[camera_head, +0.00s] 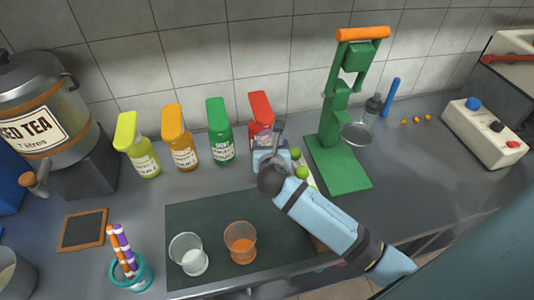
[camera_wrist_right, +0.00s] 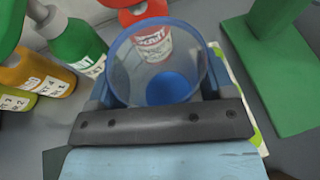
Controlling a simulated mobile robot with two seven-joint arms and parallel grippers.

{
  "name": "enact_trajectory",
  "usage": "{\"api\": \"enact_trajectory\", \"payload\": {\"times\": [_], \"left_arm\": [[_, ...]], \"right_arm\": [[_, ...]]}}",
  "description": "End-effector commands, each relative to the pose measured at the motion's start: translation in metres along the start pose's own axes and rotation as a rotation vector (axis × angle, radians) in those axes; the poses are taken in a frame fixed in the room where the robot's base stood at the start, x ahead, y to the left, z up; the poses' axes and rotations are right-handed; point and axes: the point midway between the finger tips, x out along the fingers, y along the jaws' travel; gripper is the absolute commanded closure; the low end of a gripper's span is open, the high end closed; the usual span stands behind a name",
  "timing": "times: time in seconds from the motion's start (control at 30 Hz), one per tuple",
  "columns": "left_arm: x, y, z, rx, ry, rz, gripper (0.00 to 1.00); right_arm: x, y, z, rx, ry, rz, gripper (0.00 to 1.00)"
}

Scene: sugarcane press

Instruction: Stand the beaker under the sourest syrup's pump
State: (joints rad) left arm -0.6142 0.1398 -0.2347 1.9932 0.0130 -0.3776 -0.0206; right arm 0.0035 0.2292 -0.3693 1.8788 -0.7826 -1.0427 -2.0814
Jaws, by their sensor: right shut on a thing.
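Four syrup pump bottles stand in a row by the wall: yellow (camera_head: 145,157), orange (camera_head: 183,152), green (camera_head: 221,143) and red (camera_head: 261,128). Their small label print is hard to read. My right gripper (camera_head: 270,158) is in front of the red bottle, shut on the clear blue-rimmed beaker (camera_wrist_right: 122,62). In the right wrist view the red bottle (camera_wrist_right: 153,42) shows through and beyond the beaker, with its red pump head (camera_wrist_right: 145,14) just past the rim. I cannot tell whether the beaker touches the counter. My left gripper is not in view.
A green press (camera_head: 340,170) stands right of the gripper, with limes (camera_head: 301,172) between. Two glasses (camera_head: 240,242) stand on a dark mat (camera_head: 205,215) in front. A tea urn (camera_head: 45,110) is at left, and a control box (camera_head: 485,130) at right.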

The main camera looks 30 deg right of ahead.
Motion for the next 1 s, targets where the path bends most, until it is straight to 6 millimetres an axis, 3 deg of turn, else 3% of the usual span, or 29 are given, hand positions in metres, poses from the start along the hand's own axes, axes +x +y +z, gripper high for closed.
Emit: {"api": "enact_trajectory", "payload": {"times": [0.27, 0.4, 0.73, 1.0], "left_arm": [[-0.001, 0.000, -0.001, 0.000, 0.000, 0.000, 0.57], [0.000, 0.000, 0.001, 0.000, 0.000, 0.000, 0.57], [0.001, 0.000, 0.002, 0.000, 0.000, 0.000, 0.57], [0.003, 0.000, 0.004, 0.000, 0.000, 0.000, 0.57]], "right_arm": [[0.030, 0.006, 0.012, 0.002, -0.001, 0.000, 0.53], [0.034, 0.007, -0.004, 0.000, 0.002, 0.000, 0.53], [0.041, 0.006, -0.023, 0.000, 0.000, 0.000, 0.53], [0.055, 0.007, -0.053, 0.001, 0.002, 0.000, 0.53]]}}
